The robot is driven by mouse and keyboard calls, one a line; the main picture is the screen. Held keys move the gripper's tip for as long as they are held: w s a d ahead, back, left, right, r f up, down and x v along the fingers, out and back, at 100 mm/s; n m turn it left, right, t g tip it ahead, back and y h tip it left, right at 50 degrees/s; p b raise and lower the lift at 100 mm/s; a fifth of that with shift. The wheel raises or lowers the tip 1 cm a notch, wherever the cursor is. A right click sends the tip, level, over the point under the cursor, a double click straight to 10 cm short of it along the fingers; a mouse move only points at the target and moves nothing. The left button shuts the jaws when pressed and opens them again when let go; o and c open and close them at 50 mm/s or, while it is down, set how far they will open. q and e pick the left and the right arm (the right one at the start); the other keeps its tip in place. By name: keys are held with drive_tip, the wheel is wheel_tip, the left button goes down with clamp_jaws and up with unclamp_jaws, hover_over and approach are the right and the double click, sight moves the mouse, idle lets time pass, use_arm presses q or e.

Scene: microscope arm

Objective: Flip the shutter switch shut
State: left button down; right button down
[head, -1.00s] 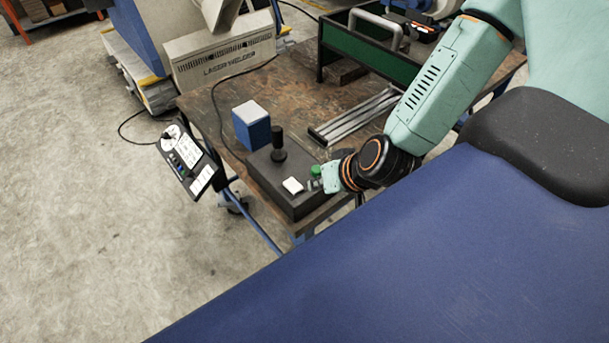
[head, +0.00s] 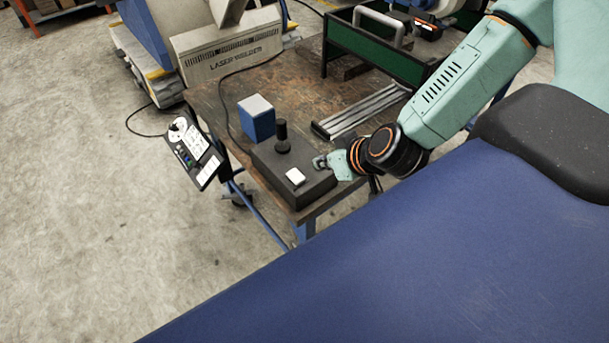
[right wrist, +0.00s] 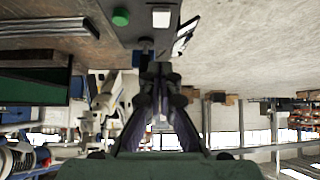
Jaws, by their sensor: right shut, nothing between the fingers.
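A dark control box (head: 270,176) sits at the near corner of the worktable. A white switch (head: 295,177) is on its top face, and a black upright knob (head: 282,137) stands behind it. The white switch also shows at the top of the right wrist view (right wrist: 161,17), beside a round green button (right wrist: 120,17). Which way the switch is tilted is too small to tell. My right gripper (head: 320,163) is shut and empty, over the box's right edge, right of the switch and apart from it. In the head view it hides the green button. My left gripper is out of view.
A blue block (head: 257,118) stands behind the box. Metal rails (head: 360,110) and a green frame (head: 375,52) are farther back on the table (head: 215,104). A tilted panel with buttons (head: 195,152) hangs off the left side. A cable runs along the tabletop.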

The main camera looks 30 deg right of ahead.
drive_tip(key=f+b, duration=0.1)
drive_tip(key=b, duration=0.5)
hover_over(297, 176)
drive_tip(key=s, duration=0.3)
wheel_tip(297, 176, down, 6)
drive_tip(key=shift+f, duration=0.15)
wheel_tip(297, 176, down, 2)
drive_tip(key=shift+d+f+b, duration=0.1)
drive_tip(key=shift+f+b, duration=0.1)
drive_tip(key=shift+b, duration=0.2)
drive_tip(key=shift+f, duration=0.7)
drive_tip(key=shift+r, duration=0.1)
